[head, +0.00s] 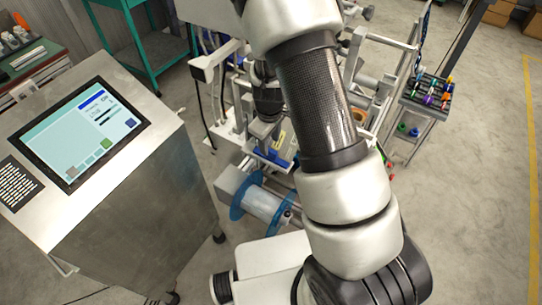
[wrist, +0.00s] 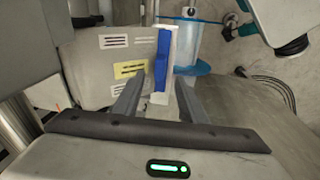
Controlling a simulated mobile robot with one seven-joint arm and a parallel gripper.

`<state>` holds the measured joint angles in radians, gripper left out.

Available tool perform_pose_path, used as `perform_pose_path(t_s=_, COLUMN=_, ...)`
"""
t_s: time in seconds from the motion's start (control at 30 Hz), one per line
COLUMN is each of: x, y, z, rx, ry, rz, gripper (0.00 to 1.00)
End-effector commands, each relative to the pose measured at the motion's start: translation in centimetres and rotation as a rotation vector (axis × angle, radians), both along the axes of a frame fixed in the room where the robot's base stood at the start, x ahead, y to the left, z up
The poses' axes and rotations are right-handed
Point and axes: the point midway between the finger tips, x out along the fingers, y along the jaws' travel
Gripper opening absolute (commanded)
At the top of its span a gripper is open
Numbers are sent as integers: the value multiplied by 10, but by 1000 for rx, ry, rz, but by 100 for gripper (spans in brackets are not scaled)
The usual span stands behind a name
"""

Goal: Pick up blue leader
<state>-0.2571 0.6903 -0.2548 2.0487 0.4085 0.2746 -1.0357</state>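A blue leader (wrist: 162,62) stands upright against a narrow white holder in the wrist view, in the middle of the picture. In the head view a small blue piece (head: 272,156) shows under the end of my arm. My gripper (wrist: 158,90) has its two grey fingers apart, one to each side of the blue leader's lower end. A gap shows at the left finger; the right finger is close to the white holder, and I cannot tell whether it touches. In the head view my arm hides much of the machine.
A clear reel with blue flanges (head: 262,205) is mounted below the machine frame. A steel console with a screen (head: 82,130) stands at left. A rack of colored items (head: 430,95) is at right. Grey floor (head: 480,200) is open at far right.

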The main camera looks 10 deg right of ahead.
Motion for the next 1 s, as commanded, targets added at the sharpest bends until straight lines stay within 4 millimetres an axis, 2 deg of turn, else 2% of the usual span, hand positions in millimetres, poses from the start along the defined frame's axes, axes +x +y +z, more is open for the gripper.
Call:
perform_pose_path(t_s=0.3, x=4, y=-5, z=-44, rx=0, ry=3, rz=-1, gripper=38)
perform_pose_path(t_s=0.6, x=5, y=-4, z=-49, rx=0, ry=1, rz=-1, gripper=38)
perform_pose_path(t_s=0.67, x=5, y=-4, z=-49, rx=0, ry=1, rz=-1, gripper=32)
perform_pose_path(t_s=0.83, x=5, y=-4, z=-49, rx=0, ry=1, rz=-1, gripper=3)
perform_pose_path(t_s=0.87, x=5, y=-4, z=-49, rx=0, ry=1, rz=-1, gripper=0)
perform_pose_path(t_s=1.0, x=5, y=-5, z=-49, rx=0, ry=1, rz=-2, gripper=0)
